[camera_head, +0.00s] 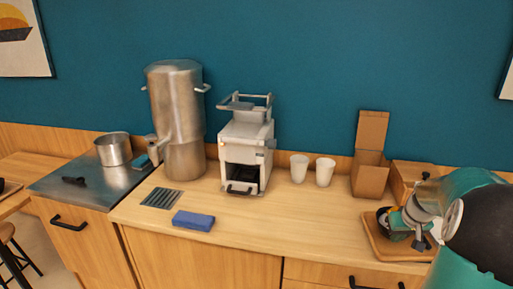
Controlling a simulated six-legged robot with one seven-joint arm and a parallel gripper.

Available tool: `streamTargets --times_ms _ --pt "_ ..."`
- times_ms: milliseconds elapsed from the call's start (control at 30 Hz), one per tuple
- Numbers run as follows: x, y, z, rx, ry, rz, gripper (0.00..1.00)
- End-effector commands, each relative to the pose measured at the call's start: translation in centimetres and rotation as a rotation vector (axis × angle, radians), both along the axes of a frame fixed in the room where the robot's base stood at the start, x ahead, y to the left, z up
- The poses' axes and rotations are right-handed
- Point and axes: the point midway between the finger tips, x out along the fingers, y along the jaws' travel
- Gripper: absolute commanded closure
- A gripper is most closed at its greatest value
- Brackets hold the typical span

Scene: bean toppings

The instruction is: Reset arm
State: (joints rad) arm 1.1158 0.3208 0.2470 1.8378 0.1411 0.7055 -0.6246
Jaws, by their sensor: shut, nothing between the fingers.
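My gripper (421,241) is at the right edge of the head view, at the end of my teal and black arm. Its fingers look small and dark, and they are shut with nothing between them. The gripper is over or in front of a wooden tray (377,243) on the right of the counter. A dark round bowl-like item on the tray is partly hidden by my arm. I cannot tell whether the gripper touches anything there.
On the wooden counter (300,225) stand a steel urn (176,110), a white machine (246,150), two white cups (299,168) and cardboard boxes (369,178). A steel pot (114,149) stands at left. The counter's front middle is clear.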

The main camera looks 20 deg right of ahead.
Motion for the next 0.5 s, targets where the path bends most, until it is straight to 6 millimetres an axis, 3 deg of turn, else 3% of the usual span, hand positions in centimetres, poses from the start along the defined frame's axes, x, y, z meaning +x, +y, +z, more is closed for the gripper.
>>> streamTargets --times_ms 167,267,500 --pt "0.8 2.0 1.2 -0.013 0.003 0.021 1.0" --pt "1.9 5.8 3.1 -0.03 0.008 0.055 1.0" --pt "2.5 18.4 8.4 -0.075 0.002 0.145 1.0"
